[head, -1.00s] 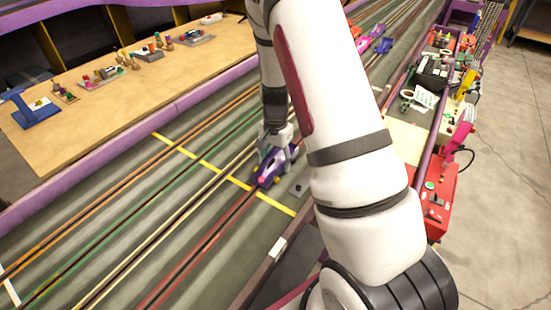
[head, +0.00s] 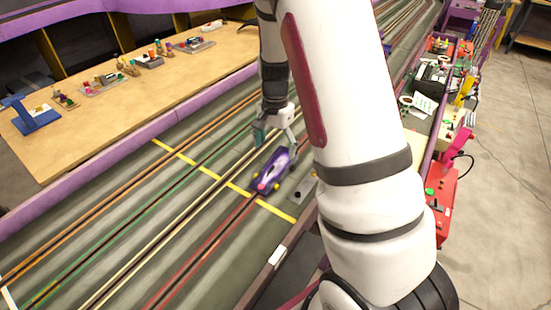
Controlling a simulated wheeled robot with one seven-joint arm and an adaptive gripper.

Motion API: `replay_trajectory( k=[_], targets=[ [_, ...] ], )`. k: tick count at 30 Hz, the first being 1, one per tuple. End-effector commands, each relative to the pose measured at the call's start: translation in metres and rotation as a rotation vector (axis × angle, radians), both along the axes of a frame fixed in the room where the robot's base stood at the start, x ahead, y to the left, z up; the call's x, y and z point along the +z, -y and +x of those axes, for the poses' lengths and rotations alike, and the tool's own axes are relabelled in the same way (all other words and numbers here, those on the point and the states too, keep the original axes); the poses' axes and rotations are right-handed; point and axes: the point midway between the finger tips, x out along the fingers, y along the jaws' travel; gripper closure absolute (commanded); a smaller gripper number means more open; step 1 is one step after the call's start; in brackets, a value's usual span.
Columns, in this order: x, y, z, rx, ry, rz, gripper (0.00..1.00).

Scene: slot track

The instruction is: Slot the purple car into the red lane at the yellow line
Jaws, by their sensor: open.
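The purple car (head: 271,171) rests on the track on the red lane (head: 208,246), with its nose close to the yellow line (head: 233,186). It points roughly along the lane; whether its guide sits in the slot is hidden. My gripper (head: 276,140) is open just above and behind the car, its fingers apart on either side of it. The fingers appear clear of the car body. My arm hides the track behind and to the right.
A small grey plate with a black knob (head: 302,191) lies right of the car. The purple-edged wooden table (head: 120,105) carries small models at the left. A red control box (head: 440,198) stands at the right. The near track lanes are clear.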

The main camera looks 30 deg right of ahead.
Motion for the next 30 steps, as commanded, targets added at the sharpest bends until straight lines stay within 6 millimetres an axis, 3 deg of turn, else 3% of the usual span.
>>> replay_trajectory(
  k=[3,8,26,30],
  targets=[
    [0.02,0.0,0.001,0.0,0.003,-0.001,0.2],
    [0.033,0.0,0.0,0.001,0.0,0.0,0.2],
    [0.036,0.0,0.0,0.0,-0.001,0.0,0.2],
    [0.046,-0.005,-0.003,0.022,0.01,0.006,0.2]
  ],
)
